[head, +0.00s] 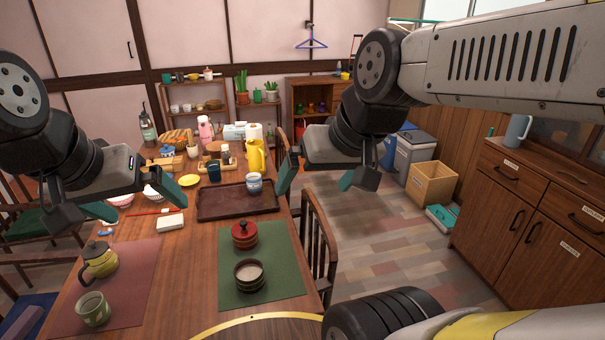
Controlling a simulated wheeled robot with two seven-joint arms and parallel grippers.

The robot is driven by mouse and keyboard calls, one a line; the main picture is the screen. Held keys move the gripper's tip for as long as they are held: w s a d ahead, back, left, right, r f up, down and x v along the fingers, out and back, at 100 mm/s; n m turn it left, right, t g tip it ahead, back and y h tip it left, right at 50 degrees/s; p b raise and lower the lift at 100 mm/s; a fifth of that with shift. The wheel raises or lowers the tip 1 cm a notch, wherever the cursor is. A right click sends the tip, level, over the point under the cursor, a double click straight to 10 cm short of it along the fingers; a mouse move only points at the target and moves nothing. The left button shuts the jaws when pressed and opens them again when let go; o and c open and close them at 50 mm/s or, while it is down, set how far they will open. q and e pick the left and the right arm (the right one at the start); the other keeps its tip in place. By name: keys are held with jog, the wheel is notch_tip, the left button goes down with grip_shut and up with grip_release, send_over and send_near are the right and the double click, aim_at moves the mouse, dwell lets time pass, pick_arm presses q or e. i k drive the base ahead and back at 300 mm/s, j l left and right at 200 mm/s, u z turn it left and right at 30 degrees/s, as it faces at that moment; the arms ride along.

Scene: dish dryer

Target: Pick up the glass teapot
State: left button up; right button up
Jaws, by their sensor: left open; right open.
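A teapot (98,262) with a dark lid and a yellowish body, which looks like the glass teapot, stands upright on the dark red mat at the table's left. Its handle side faces left. My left gripper (137,202) is open and empty, up and to the right of the teapot in the picture, not touching it. My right gripper (318,178) is open and empty, near the table's right edge, far from the teapot.
A green cup (93,309) stands close in front of the teapot on the red mat (130,295). A red lidded pot (244,235) and a dark bowl (249,275) sit on the green mat (285,265). A brown tray (220,204) lies behind. Bare wood separates the mats.

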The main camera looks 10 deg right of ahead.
aim_at(104, 267)
jog(key=u, duration=1.4)
